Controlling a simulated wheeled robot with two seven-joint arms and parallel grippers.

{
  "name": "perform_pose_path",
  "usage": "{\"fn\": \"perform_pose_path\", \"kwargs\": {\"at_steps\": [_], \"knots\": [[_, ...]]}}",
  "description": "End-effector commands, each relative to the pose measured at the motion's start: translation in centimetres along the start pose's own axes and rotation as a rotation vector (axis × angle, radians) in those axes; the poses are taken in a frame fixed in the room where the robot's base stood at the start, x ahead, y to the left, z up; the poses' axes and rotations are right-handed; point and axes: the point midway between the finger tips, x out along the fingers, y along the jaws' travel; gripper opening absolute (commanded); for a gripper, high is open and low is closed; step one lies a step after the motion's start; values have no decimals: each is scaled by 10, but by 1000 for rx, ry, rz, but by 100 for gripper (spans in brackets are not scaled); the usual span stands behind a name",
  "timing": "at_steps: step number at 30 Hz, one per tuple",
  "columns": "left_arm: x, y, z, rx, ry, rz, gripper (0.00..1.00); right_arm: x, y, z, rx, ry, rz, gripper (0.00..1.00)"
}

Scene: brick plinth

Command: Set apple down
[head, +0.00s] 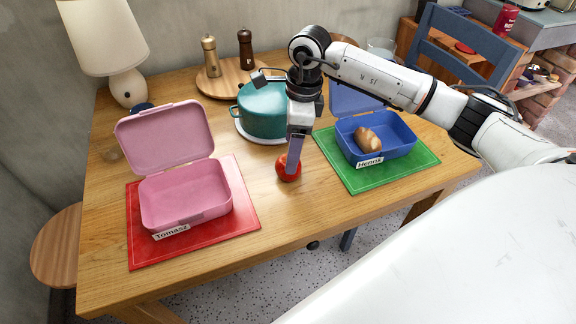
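A red apple (284,171) is at the middle of the wooden table, between the two lunch boxes, and looks to be at table height. My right gripper (294,163) points down at it. One finger covers part of the apple's near side; the other finger is hidden, so I cannot tell whether it grips the apple. My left gripper is not in view. The open pink lunch box (187,192), labelled Tomasz, is empty on a red mat (243,213). The open blue lunch box (398,140), labelled Henrik, holds a bread roll (367,139) on a green mat (424,173).
A teal pot (262,108) stands on a white trivet behind the apple. Two mills stand on a round wooden board (228,83) at the back, and a lamp (110,45) at the back left. The table (300,215) is clear in front of the apple.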

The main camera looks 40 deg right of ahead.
Motion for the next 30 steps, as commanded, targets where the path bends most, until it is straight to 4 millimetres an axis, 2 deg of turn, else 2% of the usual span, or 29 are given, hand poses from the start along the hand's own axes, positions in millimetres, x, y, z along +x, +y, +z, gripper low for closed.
{"fn": "perform_pose_path", "kwargs": {"at_steps": [6,9,18,20,27,30], "knots": [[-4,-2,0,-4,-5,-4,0,31,10,1,0,1,6,70],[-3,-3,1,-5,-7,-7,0,44,9,1,0,-1,4,70],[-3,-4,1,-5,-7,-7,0,50,8,1,0,0,2,70],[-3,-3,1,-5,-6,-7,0,50,8,1,0,-1,2,63],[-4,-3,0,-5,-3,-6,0,50,8,1,0,-1,2,24],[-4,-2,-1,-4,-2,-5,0,50,8,1,0,-2,1,20]]}}
